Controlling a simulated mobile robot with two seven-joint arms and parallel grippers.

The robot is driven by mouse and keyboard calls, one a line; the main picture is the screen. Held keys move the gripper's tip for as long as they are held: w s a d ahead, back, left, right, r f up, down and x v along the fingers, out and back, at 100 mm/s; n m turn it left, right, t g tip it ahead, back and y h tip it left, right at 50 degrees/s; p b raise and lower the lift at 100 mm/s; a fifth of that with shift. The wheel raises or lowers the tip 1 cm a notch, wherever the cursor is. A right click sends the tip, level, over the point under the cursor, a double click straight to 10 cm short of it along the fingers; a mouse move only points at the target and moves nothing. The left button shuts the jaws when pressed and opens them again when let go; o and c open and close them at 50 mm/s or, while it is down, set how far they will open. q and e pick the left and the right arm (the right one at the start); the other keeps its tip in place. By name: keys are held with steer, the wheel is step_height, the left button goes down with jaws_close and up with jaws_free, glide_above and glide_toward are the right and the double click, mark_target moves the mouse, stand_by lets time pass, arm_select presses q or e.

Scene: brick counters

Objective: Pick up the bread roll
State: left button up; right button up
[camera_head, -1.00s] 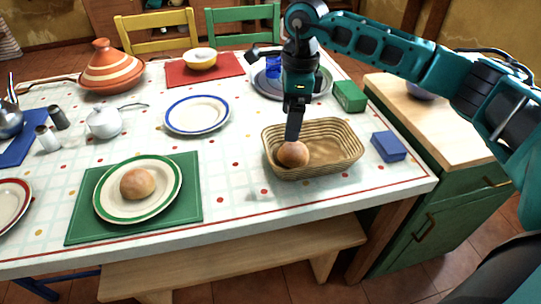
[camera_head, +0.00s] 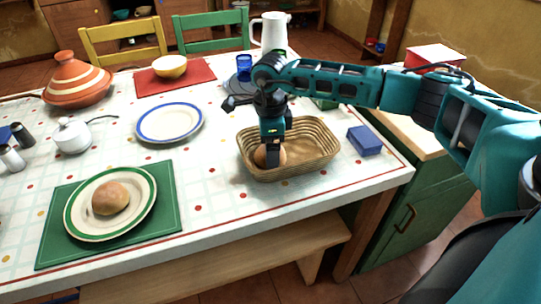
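My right gripper (camera_head: 273,157) reaches down into the basket from above. The other finger is largely hidden, so I cannot tell whether the gripper is closed on the roll. A second bread roll (camera_head: 110,198) sits on a green-rimmed plate (camera_head: 84,226) on a green placemat (camera_head: 165,212). My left gripper is not in view.
A blue box (camera_head: 364,141) stands right of the basket. A blue-rimmed plate (camera_head: 169,123), yellow bowl (camera_head: 171,67), tagine (camera_head: 77,80) and white pitcher (camera_head: 270,32) stand on the table (camera_head: 225,215). A wooden bench (camera_head: 225,262) runs along the front.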

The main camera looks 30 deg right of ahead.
steer(key=shift+f, duration=0.7)
steer(key=shift+c, duration=0.3)
steer(key=c, duration=0.7)
steer(key=shift+r, duration=0.1)
steer(key=shift+c, duration=0.2)
